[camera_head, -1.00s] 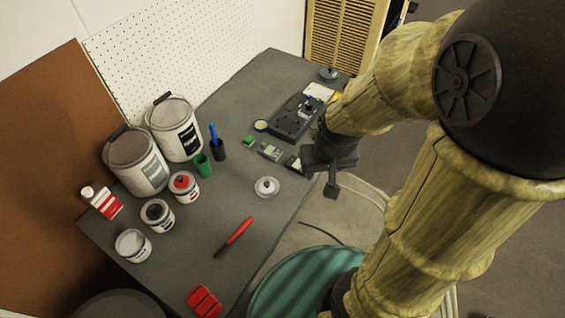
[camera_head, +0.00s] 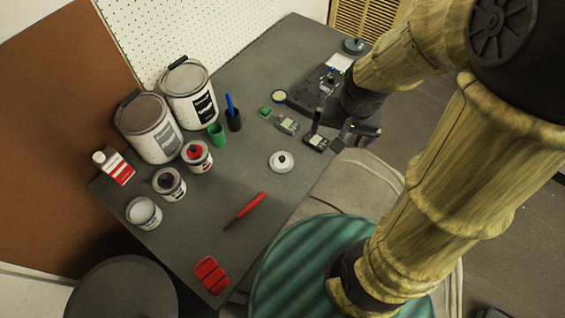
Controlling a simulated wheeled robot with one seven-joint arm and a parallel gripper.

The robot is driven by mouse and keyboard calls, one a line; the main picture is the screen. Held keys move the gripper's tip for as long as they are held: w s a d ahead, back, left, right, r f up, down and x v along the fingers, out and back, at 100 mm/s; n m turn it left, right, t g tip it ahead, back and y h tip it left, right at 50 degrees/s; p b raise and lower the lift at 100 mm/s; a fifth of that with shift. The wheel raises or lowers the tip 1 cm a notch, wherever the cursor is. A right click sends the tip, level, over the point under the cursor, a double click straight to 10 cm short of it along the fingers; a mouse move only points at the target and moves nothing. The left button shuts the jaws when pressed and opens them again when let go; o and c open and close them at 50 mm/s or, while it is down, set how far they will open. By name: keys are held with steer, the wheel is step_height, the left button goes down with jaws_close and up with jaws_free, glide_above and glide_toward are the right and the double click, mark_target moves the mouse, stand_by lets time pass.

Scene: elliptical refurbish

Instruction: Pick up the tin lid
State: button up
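A round white lid-like disc with a small dark-centred knob (camera_head: 282,162) lies flat on the grey table, near its right edge. A smaller round, shallow piece with a pale yellow face (camera_head: 279,97) lies farther back, beside the dark device. I cannot tell for certain which of them is the tin lid. My gripper (camera_head: 329,132) is above the table's right side, to the right of and behind the white disc and apart from both pieces. Its dark fingers look spread, with nothing seen between them. Small meters beneath partly merge with it.
Large paint cans (camera_head: 150,130), small tins (camera_head: 170,184), a red-and-white bottle (camera_head: 114,167) and green and dark cups stand at left. A red-handled tool (camera_head: 245,211) and red block (camera_head: 211,274) lie in front. Meters (camera_head: 287,124) and a dark device (camera_head: 313,98) crowd the gripper.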

steer(key=w+a+f+m+g+b, duration=0.1)
steer(key=w+a+f+m+b, duration=0.5)
steer(key=m, duration=0.7)
steer(key=m+g+b, duration=0.1)
steer(key=m+b, duration=0.2)
steer(key=m, duration=0.9)
glide_above(282, 157)
step_height(282, 157, down, 6)
steer(key=shift+w, duration=0.1)
step_height(282, 157, down, 12)
steer(key=shift+f+b, duration=0.2)
steer(key=shift+b, duration=0.8)
steer(key=shift+s+f+b, duration=0.2)
steer(key=shift+f+b, duration=0.15)
steer(key=shift+f, duration=2.25)
